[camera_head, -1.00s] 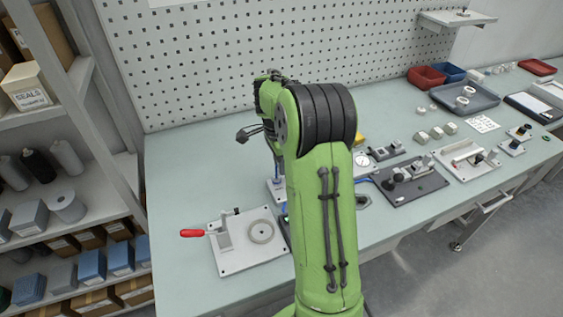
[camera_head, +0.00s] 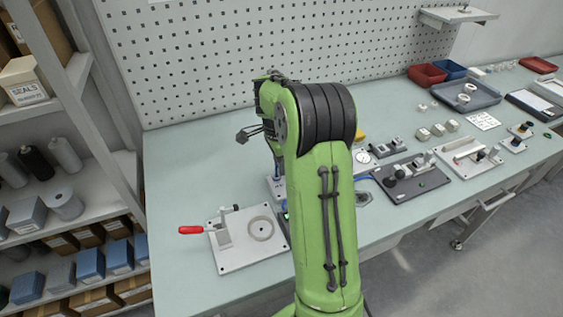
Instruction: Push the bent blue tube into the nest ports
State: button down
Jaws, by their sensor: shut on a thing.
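My arm stands in the middle of the head view and covers most of the work spot. My gripper is hidden behind the arm, so its jaws and what they hold do not show. A small part of a pale grey block (camera_head: 276,187) shows at the left edge of the arm. It may be part of the nest, but the ports cannot be made out. A thin blue piece (camera_head: 362,178) shows just right of the arm. I cannot tell whether it belongs to the bent blue tube.
A white plate (camera_head: 232,259) with a red-handled clamp (camera_head: 190,230) and a grey ring (camera_head: 260,228) lies left of the arm. A dark fixture plate (camera_head: 425,184) lies to the right. Red (camera_head: 427,75) and blue bins (camera_head: 450,71) stand farther back. The bench's back left is clear.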

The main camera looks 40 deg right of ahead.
jog(key=shift+f, duration=0.25)
jog(key=c, duration=0.9)
grip_release()
jog(key=shift+c, duration=0.2)
jog(key=shift+r, duration=0.1)
notch_tip(320, 180, up, 16)
jog(key=a+p, duration=0.1)
jog(key=p, duration=0.4)
jog(key=shift+w+f, duration=0.2)
jog(key=shift+a, duration=0.15)
